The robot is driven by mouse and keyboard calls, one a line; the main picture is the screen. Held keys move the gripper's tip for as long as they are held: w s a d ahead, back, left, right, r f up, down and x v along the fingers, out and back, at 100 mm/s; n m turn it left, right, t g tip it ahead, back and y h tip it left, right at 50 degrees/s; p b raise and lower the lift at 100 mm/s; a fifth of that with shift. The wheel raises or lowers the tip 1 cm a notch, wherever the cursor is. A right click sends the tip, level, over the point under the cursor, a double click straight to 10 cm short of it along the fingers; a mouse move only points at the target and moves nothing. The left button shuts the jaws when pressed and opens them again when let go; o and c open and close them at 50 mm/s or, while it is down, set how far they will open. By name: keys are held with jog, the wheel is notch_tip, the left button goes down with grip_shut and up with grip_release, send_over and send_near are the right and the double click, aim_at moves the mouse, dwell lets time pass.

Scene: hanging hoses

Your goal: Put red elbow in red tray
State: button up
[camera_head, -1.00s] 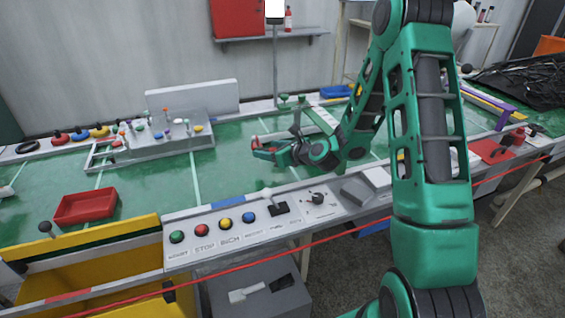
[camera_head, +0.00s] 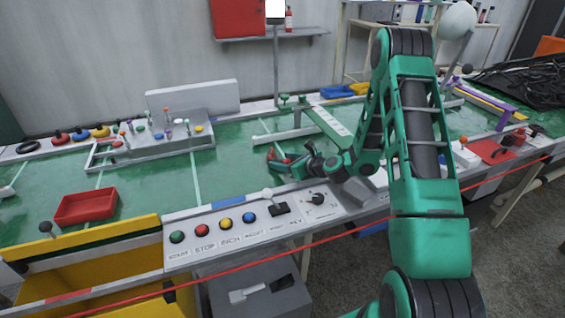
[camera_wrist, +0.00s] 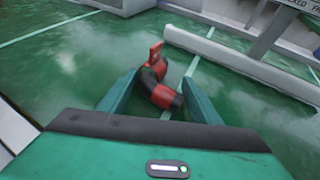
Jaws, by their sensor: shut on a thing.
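The red elbow (camera_wrist: 154,88) is a short bent red pipe with a dark band, between the two green fingers of my gripper (camera_wrist: 148,97) in the wrist view. The gripper is shut on it. In the head view my gripper (camera_head: 284,160) is low over the green table, at the middle, and only a little red of the elbow shows there. I cannot tell whether the elbow touches the table. The red tray (camera_head: 86,206) lies on the table at the left, well apart from my gripper, and looks empty.
A control panel (camera_head: 240,228) with coloured buttons runs along the front edge. A grey rack (camera_head: 170,140) with small coloured parts stands at the back left. A white bar (camera_wrist: 240,62) lies just beyond the elbow. Green table between gripper and tray is clear.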

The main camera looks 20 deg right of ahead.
jog(key=o, duration=1.1)
